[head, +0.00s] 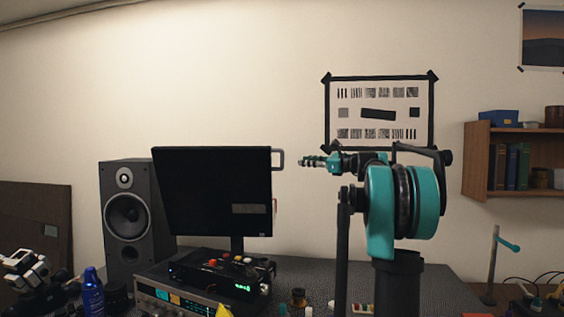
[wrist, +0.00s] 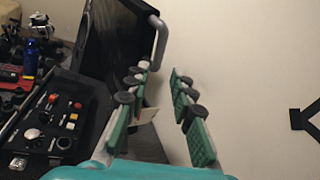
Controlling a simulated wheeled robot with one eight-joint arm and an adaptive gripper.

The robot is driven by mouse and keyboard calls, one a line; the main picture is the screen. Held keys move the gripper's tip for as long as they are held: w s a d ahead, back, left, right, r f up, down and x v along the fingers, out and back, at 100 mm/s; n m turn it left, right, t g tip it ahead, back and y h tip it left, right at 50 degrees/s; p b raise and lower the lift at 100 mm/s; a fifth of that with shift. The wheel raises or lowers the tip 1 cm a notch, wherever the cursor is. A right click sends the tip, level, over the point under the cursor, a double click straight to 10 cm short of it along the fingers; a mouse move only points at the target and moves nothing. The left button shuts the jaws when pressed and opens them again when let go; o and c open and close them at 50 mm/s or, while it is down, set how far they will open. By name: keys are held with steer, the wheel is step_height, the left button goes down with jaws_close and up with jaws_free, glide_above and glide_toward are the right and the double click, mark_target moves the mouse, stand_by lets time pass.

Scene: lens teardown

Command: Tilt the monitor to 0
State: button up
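The black monitor (head: 205,190) stands on a short stand behind the devices, its screen dark. Its left edge slants inward toward the bottom; I cannot read its tilt angle. A grey handle (head: 279,160) juts from its upper right edge.
A speaker (head: 128,220) stands left of the monitor. A black control box (head: 222,272) with knobs sits on a silver receiver (head: 170,298) below the screen. A blue bottle (head: 92,294) is at the front left.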

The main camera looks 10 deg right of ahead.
mark_target(282, 166)
steer(key=x, duration=1.2)
steer(key=shift+c, duration=0.4)
jaws_close()
